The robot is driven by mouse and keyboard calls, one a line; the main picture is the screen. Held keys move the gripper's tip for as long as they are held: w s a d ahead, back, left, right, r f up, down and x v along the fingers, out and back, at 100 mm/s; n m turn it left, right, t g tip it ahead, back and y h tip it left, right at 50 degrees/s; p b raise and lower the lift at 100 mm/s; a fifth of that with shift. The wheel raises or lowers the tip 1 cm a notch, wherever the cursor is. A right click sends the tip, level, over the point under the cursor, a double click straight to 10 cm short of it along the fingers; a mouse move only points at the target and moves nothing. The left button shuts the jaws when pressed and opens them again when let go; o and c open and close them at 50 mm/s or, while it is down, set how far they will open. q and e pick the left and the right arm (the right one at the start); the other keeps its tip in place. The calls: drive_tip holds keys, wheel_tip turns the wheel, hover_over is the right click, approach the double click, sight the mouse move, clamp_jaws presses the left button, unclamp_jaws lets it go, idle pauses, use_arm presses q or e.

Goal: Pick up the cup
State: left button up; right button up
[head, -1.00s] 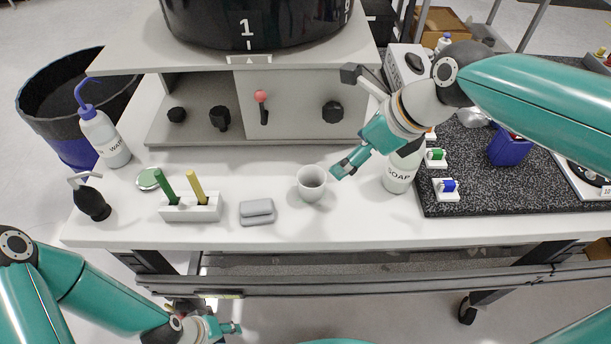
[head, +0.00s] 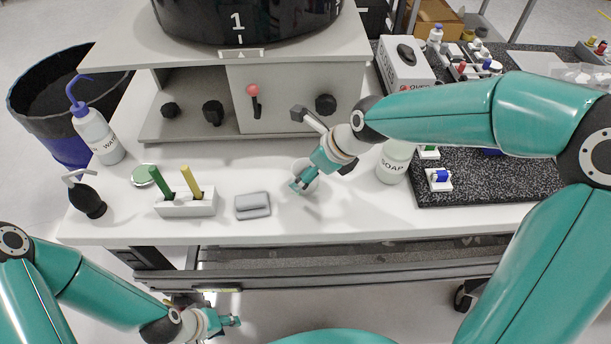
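The small light grey cup (head: 303,165) stands on the white bench top near the middle. It is mostly hidden behind my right gripper, with only part of its rim and side showing. My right gripper (head: 299,186) points down and left, right at the cup in this view. I cannot tell whether its fingers touch the cup or lie around it, nor how wide they are apart. My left gripper (head: 235,321) is low in front of the bench, below its front edge and far from the cup. Its finger opening is too small to judge.
The knobbed fixture (head: 240,95) is behind. The bench front is clear.

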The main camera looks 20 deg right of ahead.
drive_tip(key=shift+x, duration=0.9)
drive_tip(key=shift+c, duration=0.3)
drive_tip(key=c, duration=0.8)
drive_tip(key=shift+r, duration=0.15)
